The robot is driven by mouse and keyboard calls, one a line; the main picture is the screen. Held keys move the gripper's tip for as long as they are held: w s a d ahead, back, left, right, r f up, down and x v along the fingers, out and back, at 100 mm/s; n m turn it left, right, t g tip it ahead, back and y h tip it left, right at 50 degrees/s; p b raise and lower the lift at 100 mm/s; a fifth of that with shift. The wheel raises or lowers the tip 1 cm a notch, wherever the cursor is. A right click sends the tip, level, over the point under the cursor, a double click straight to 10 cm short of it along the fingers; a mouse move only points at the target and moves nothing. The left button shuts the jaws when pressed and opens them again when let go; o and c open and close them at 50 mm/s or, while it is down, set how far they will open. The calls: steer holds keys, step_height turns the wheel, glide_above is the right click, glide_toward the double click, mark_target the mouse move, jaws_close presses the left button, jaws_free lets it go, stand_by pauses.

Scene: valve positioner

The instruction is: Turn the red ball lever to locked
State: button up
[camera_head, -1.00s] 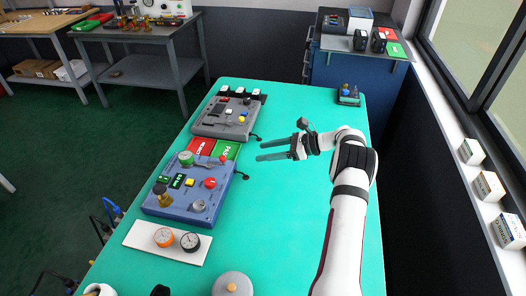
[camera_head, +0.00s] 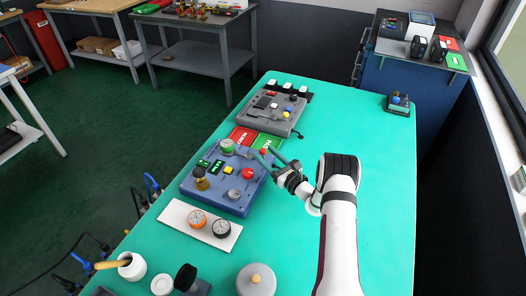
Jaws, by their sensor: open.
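The blue valve box (camera_head: 216,198) stands left of centre on the teal table. A lever with a small red ball (camera_head: 263,152) is at its far right corner, small and partly covered by my gripper. My gripper (camera_head: 262,151) is open and reaches in from the right, with its two fingers pointing left around the ball. I cannot tell whether either finger touches it. A larger red button (camera_head: 247,173) sits nearer on the same box.
Red and green cards (camera_head: 242,136) lie behind the box, with a grey device (camera_head: 270,112) beyond. A white plate (camera_head: 176,213) with two dials lies in front. A grey round lidded thing (camera_head: 256,282) stands nearer.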

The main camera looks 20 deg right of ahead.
steer(key=shift+x, duration=1.25)
jaws_close()
